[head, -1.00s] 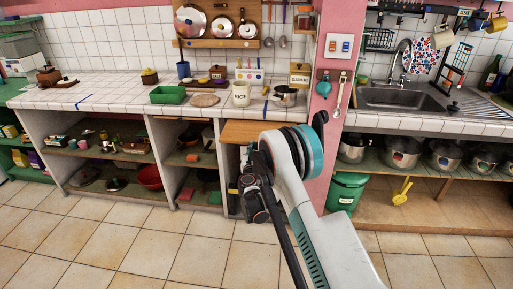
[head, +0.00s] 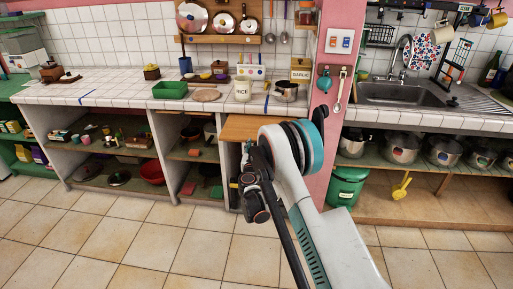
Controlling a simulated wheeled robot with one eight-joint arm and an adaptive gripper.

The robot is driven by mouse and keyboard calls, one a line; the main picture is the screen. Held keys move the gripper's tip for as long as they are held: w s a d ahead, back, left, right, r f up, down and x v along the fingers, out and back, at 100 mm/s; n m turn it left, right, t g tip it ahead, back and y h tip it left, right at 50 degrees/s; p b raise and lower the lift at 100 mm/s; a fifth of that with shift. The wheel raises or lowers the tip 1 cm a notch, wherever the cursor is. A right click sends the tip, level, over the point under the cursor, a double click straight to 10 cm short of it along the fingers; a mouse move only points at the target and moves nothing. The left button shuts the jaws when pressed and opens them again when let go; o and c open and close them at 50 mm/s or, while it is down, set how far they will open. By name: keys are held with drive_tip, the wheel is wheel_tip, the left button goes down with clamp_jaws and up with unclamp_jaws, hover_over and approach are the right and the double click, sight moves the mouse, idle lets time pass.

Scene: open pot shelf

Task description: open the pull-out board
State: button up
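The pull-out board (head: 245,128) is a light wooden slab under the tiled counter, left of the pink pillar. Its top shows, and its right part is hidden behind my arm. My gripper (head: 238,186) hangs in front of the cabinet opening below the board, at the end of the dark wrist. The fingers are small and dark against the cabinet, so I cannot tell whether they are open or shut. I cannot tell whether it touches anything.
The tiled counter (head: 120,92) holds a green tray (head: 170,90), a rice jar (head: 243,90) and a pot (head: 286,92). Open shelves below hold a red bowl (head: 152,172). A green bin (head: 346,187) stands right of my arm. The tiled floor (head: 130,235) in front is clear.

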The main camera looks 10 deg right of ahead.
drive_tip(key=v, duration=0.7)
drive_tip(key=shift+s, duration=0.2)
drive_tip(key=s+d+r+g+h, duration=0.1)
drive_tip(key=s+d+r+g, duration=0.15)
drive_tip(key=r, duration=0.45)
drive_tip(key=s+d+r+g, duration=0.1)
drive_tip(key=d+r, duration=0.2)
drive_tip(key=r, duration=0.3)
drive_tip(key=s+d+r+g, duration=0.35)
drive_tip(key=s+r, duration=0.45)
drive_tip(key=s, duration=0.4)
drive_tip(key=s+a+n+g+y, duration=0.1)
drive_tip(key=s+a+y, duration=0.1)
drive_tip(key=s, duration=1.4)
drive_tip(key=s+a+n+g+y, duration=0.2)
drive_tip(key=s+a+y, duration=0.1)
drive_tip(key=s, duration=1.3)
drive_tip(key=shift+f+n+y, duration=0.3)
drive_tip(key=shift+f+y, duration=0.05)
drive_tip(key=shift+y, duration=0.45)
